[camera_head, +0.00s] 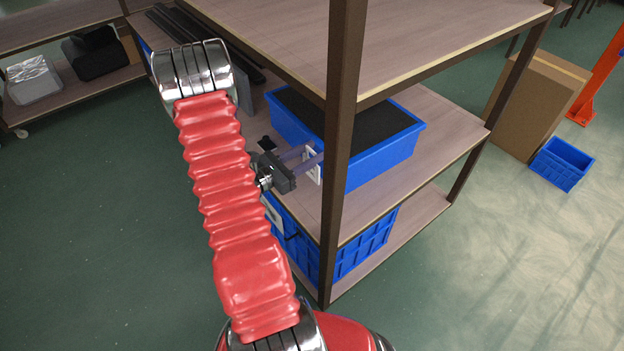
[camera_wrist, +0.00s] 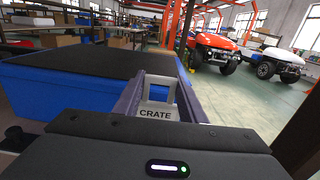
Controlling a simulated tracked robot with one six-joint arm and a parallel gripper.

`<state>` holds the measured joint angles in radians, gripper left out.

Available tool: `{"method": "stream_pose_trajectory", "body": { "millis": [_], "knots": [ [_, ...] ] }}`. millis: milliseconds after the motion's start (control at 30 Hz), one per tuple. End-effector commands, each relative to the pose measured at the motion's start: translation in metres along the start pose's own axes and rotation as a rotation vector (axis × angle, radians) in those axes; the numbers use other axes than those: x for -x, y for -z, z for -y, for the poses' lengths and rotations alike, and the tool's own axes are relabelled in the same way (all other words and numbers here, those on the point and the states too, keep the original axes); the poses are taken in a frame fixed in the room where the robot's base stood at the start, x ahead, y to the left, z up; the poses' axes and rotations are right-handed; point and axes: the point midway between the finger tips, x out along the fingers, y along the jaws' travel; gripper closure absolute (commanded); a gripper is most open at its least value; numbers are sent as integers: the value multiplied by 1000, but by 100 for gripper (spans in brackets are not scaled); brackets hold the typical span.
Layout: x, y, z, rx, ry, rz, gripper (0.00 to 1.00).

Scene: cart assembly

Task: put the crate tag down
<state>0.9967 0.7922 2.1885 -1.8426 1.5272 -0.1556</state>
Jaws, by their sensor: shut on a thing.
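My gripper (camera_head: 301,158) is shut on the crate tag (camera_head: 312,166), a small pale plate with a frame-like upper part. In the wrist view the tag (camera_wrist: 158,113) stands between the two purple-grey fingers, its word "CRATE" facing the camera. My gripper reaches in over the middle shelf. A blue crate (camera_head: 380,160) with a black top lies just beyond the tag; it also shows in the wrist view (camera_wrist: 50,95), to the left. I cannot tell whether the tag touches the crate or the shelf. The shelf post hides part of the crate.
The brown shelf post (camera_head: 340,150) stands close to the right of my gripper. An upper shelf board (camera_head: 430,40) hangs above. A blue crate (camera_head: 360,250) sits on the bottom shelf. A cardboard box (camera_head: 538,100) and small blue crate (camera_head: 561,164) stand on the floor at right.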

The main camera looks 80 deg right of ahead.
Motion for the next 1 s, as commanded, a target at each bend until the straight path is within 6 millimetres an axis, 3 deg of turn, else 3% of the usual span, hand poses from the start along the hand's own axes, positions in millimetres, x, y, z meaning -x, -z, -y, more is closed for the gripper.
{"method": "stream_pose_trajectory", "body": {
  "millis": [367, 833, 1000],
  "knots": [
    [0, 45, 0, 1, -1, 1, 96],
    [0, 52, 0, 0, -1, 1, 96],
    [0, 67, 0, 2, -1, 0, 96]
  ]
}}
